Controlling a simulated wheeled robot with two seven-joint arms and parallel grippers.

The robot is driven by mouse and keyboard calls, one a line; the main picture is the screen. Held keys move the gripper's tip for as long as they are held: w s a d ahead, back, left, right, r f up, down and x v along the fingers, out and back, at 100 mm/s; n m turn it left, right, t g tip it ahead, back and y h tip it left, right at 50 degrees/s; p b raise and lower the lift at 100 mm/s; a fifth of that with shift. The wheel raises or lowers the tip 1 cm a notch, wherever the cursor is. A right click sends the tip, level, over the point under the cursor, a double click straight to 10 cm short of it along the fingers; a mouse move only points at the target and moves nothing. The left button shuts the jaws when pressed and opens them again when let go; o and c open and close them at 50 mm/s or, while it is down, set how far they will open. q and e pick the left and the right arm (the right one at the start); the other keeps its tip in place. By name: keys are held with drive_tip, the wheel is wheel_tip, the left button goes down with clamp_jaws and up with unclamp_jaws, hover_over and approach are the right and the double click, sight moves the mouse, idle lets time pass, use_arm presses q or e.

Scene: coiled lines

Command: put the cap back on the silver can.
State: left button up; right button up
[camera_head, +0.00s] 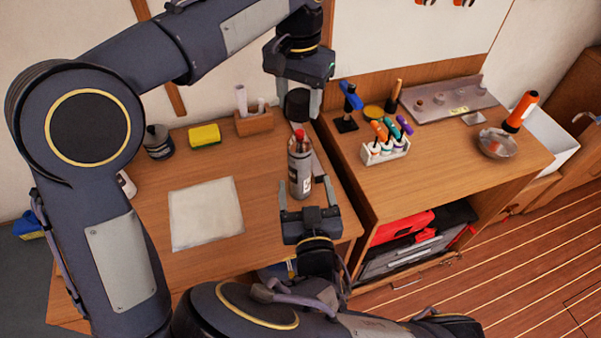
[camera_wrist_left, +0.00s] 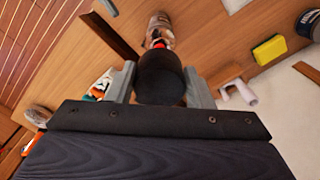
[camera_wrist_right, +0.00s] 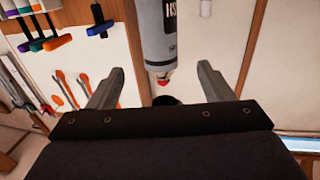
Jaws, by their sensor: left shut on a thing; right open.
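The silver can (camera_head: 300,172) stands upright near the right edge of the left desk, its red nozzle (camera_head: 299,135) bare. It also shows in the right wrist view (camera_wrist_right: 158,35), upside down. My left gripper (camera_head: 297,100) is shut on the black cap (camera_head: 296,106) and holds it above and behind the can in the head view. In the left wrist view the cap (camera_wrist_left: 160,78) fills the space between the fingers and hides part of the can. My right gripper (camera_head: 305,190) is open in front of the can, fingers pointing at it; contact is not visible.
A wooden holder (camera_head: 255,122), yellow sponge (camera_head: 204,135) and dark jar (camera_head: 158,142) stand behind a pale sheet (camera_head: 206,213). On the right cabinet are a marker rack (camera_head: 386,150), a blue-headed tool (camera_head: 350,95), a metal tray (camera_head: 448,102) and an orange flashlight (camera_head: 521,111).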

sight(299, 147)
drive_tip(key=shift+w, duration=0.1)
drive_tip(key=w, duration=0.4)
drive_tip(key=w+a, duration=0.1)
drive_tip(key=w, duration=0.6)
drive_tip(key=shift+w+a, duration=0.2)
drive_tip(key=shift+w, duration=0.2)
use_arm(q)
drive_tip(key=shift+f, duration=0.1)
use_arm(e)
drive_tip(key=c, duration=1.5)
use_arm(q)
drive_tip(key=shift+f, duration=2.45)
use_arm(e)
drive_tip(key=shift+o, duration=0.2)
use_arm(q)
drive_tip(key=shift+f, duration=0.1)
drive_tip(key=shift+f, duration=0.8)
drive_tip(key=shift+f, duration=0.6)
